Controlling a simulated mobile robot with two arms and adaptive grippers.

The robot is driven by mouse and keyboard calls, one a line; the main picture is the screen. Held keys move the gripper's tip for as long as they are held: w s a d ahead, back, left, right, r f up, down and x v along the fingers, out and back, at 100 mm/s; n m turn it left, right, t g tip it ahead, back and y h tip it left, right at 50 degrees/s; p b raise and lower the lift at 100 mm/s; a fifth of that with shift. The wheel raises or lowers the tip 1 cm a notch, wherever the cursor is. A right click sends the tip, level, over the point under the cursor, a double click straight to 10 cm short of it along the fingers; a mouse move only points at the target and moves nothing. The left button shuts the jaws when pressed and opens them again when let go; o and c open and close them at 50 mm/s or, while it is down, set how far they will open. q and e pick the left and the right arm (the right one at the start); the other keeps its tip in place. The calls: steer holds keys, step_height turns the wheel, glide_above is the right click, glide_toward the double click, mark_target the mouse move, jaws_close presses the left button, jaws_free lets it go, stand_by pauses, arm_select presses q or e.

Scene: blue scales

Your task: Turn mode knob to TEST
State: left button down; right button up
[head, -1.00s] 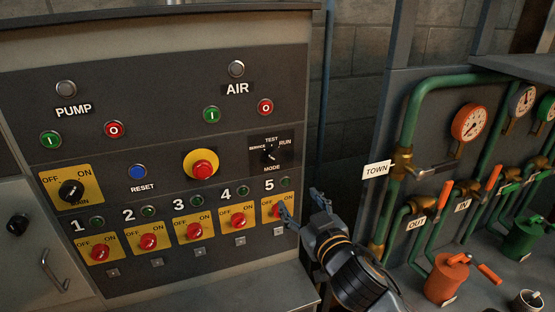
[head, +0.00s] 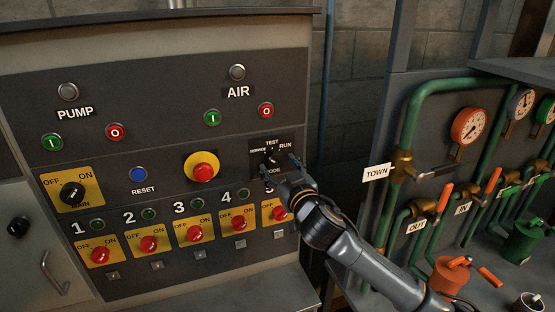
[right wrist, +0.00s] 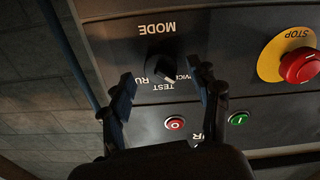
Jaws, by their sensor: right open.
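The mode knob (head: 271,156) is a small black knob on the dark panel, with SERVICE, TEST and RUN around its top and MODE below. It also shows in the right wrist view (right wrist: 162,66), where the lettering is upside down. A pale mark on it points towards the TEST/SERVICE side; I cannot tell the exact setting. My right gripper (head: 280,166) is open in front of the knob, and its fingers partly cover the MODE label. In the right wrist view my right gripper (right wrist: 166,84) has one finger on each side of the knob, apart from it. My left gripper is not in view.
A red stop button (head: 204,172) on a yellow disc sits left of the knob. Red switch 5 (head: 277,212) is just below my gripper. The AIR red button (head: 266,110) is above. Green pipes (head: 408,130) and valves stand to the right.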

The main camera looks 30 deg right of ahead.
steer(key=shift+x, duration=0.8)
steer(key=shift+c, duration=0.6)
steer(key=c, duration=1.1)
steer(key=shift+o, duration=0.2)
